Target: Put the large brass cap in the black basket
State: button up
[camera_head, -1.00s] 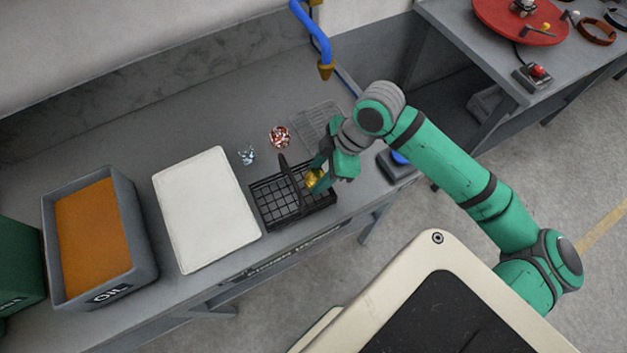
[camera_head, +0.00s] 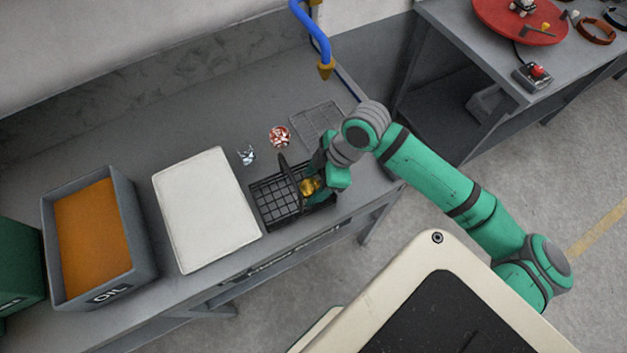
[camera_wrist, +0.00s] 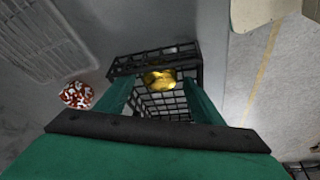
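The shiny brass cap (camera_head: 310,186) shows inside the right half of the black basket (camera_head: 270,203), beside my gripper (camera_head: 319,184). In the wrist view the brass cap (camera_wrist: 160,79) appears between and just beyond my green fingertips (camera_wrist: 158,83), with a small gap on each side. My gripper is open and points down into the basket. The wire basket (camera_wrist: 152,60) is under it in the wrist view, partly hidden by the fingers. I cannot tell whether the cap rests on the basket floor.
The basket's raised handle (camera_head: 291,178) stands close to my gripper. A white board (camera_head: 205,210) and a grey bin with orange contents (camera_head: 137,235) lie to the left. A red-and-white ball (camera_head: 279,136), a small pale blue item (camera_head: 247,154) and a wire rack (camera_head: 316,120) lie behind.

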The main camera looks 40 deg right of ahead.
jog(key=v, duration=1.2)
jog(key=shift+r, duration=0.1)
dwell(0.5)
